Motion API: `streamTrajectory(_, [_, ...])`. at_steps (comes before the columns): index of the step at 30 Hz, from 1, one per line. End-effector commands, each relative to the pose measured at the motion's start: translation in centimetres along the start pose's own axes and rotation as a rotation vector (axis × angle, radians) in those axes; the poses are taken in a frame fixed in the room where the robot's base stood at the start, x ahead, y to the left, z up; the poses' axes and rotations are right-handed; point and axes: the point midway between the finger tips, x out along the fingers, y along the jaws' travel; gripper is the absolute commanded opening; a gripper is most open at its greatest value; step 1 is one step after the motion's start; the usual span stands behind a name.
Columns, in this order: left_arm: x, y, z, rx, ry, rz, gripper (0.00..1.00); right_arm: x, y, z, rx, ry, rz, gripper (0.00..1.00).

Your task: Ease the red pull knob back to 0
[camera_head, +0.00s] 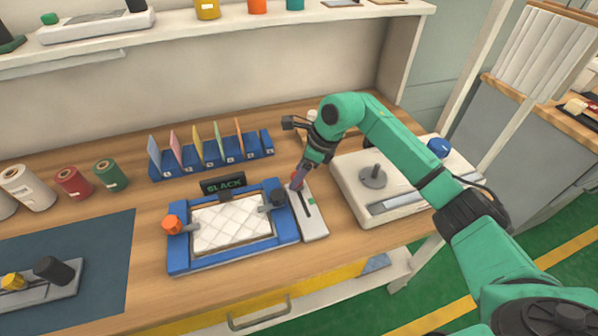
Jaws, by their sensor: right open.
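A small red knob (295,176) shows at the tip of my right gripper (299,179), on a narrow white slider plate (314,226) with a dark slot and a green mark. My right gripper reaches down at the knob and hides most of it. I cannot tell if the fingers touch it. Left of the plate is a blue frame (178,257) around a white quilted mattress (230,222). An orange knob (172,224) is on its left side and a black knob (277,198) on its right. A black sign (223,184) behind it reads "SLACK". My left gripper is not in view.
A blue rack (263,143) with coloured cards stands behind the frame. Spools, including a green one (110,175), stand at the left. A white device (362,210) with a grey post is right of the plate, under my right arm. A blue mat (110,262) lies front left.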

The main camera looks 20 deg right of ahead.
Motion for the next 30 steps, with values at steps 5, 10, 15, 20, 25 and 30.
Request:
streamTrajectory(5, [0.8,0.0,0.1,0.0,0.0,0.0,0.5,-2.5,-0.2,-0.1,-0.002,-0.002,-0.006,0.69])
streamTrajectory(10, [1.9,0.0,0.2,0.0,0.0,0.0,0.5,-7.6,-0.2,-0.1,0.0,-0.003,-0.008,0.69])
streamTrajectory(15, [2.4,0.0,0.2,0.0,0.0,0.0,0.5,-12.2,-0.2,0.0,-0.001,-0.002,-0.006,0.69])
streamTrajectory(20, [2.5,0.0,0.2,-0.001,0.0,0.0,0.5,-14.2,-0.2,0.0,0.001,-0.002,-0.003,0.69])
streamTrajectory(25, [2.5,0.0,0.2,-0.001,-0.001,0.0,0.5,-14.5,-0.1,0.0,0.001,-0.001,-0.001,0.69])
streamTrajectory(30, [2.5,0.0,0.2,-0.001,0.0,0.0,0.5,-14.4,-0.1,0.0,0.001,-0.001,-0.002,0.69])
